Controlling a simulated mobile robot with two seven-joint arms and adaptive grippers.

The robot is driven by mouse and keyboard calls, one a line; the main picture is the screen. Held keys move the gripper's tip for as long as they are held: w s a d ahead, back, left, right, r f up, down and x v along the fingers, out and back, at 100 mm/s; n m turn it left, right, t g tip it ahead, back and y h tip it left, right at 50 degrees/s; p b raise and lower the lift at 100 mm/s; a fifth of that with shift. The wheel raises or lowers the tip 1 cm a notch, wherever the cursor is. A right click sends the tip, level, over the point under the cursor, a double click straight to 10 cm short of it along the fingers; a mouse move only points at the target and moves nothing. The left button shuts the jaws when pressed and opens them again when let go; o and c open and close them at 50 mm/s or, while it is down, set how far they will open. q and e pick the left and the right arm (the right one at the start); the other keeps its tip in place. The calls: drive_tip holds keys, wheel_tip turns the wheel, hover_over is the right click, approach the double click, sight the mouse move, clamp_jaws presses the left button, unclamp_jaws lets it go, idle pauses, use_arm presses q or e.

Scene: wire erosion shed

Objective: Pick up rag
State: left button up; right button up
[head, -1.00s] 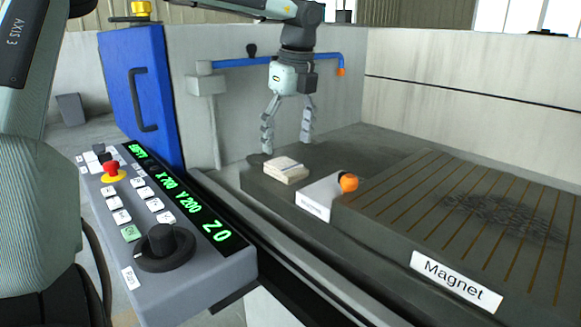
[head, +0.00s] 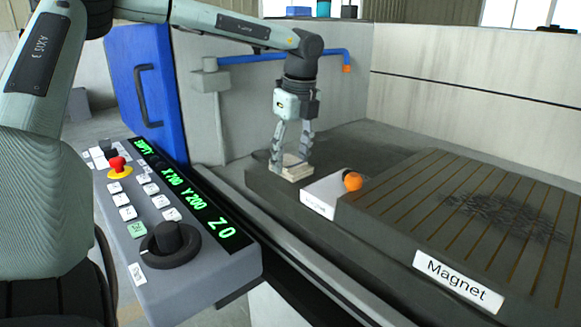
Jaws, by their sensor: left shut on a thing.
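The rag (head: 295,171) is a folded, cream-coloured cloth on the dark grey machine bed, left of the white block with the orange knob. My left gripper (head: 291,164) reaches down over it from above, its fingers on either side of the rag. The gripper is shut on the rag. The fingers hide part of the cloth, and I cannot tell whether it is lifted off the surface. My right gripper is not in view.
A white labelled block with an orange knob (head: 352,181) stands just right of the rag. The slotted magnet plate (head: 400,200) lies further right. A control panel (head: 160,220) stands at front left, a blue door (head: 150,90) behind it. A blue pipe (head: 290,54) runs behind my gripper.

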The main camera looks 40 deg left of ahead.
sight(289, 160)
use_arm(q)
drive_tip(key=shift+c, duration=0.6)
drive_tip(key=shift+r, duration=0.1)
